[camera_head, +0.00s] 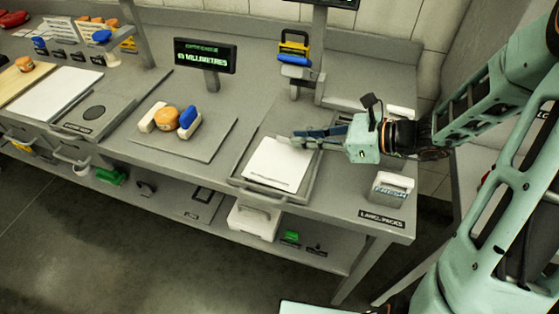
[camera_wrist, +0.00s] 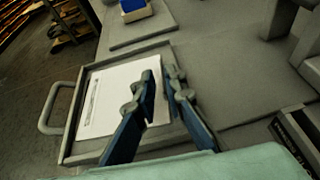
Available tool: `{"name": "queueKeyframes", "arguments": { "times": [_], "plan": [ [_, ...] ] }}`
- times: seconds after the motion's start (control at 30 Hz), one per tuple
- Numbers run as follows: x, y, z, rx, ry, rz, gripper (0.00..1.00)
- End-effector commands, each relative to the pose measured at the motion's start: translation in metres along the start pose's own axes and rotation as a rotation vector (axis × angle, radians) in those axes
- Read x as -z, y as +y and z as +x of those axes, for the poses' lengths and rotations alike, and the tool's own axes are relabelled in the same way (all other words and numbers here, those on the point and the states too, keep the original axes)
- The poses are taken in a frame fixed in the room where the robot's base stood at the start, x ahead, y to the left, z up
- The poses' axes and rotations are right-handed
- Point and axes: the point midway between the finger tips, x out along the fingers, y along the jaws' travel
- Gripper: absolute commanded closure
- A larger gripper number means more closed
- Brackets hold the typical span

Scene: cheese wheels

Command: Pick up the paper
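The white paper (camera_head: 277,164) lies flat in a grey tray (camera_head: 236,176) on the counter. In the wrist view the paper (camera_wrist: 105,100) shows faint print along its left side. My gripper (camera_head: 292,138) is over the far edge of the paper, reaching in from the right. I cannot tell whether the fingertips touch the paper.
The tray has a front handle (camera_wrist: 50,108). A grey board (camera_head: 205,149) left of it holds orange, blue and cream items. A scale display (camera_head: 205,56) stands behind. A label box (camera_head: 391,189) is at right. Bare counter lies between tray and box.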

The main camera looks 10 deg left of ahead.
Motion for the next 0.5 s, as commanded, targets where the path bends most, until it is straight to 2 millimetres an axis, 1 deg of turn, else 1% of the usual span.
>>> {"name": "queueKeyframes", "arguments": {
  "times": [0.03, 0.1, 0.2, 0.47, 0.5],
  "plan": [
    [0.001, 0.002, 0.01, -0.005, 0.0, -0.001, 0.89],
    [0.001, 0.001, 0.02, -0.003, -0.001, 0.0, 0.89],
    [0.001, 0.001, 0.029, -0.002, 0.0, 0.001, 0.89],
    [0.0, 0.0, 0.032, 0.0, 0.0, 0.0, 0.89],
    [0.0, 0.0, 0.032, 0.0, 0.0, 0.0, 0.91]
  ]
}}
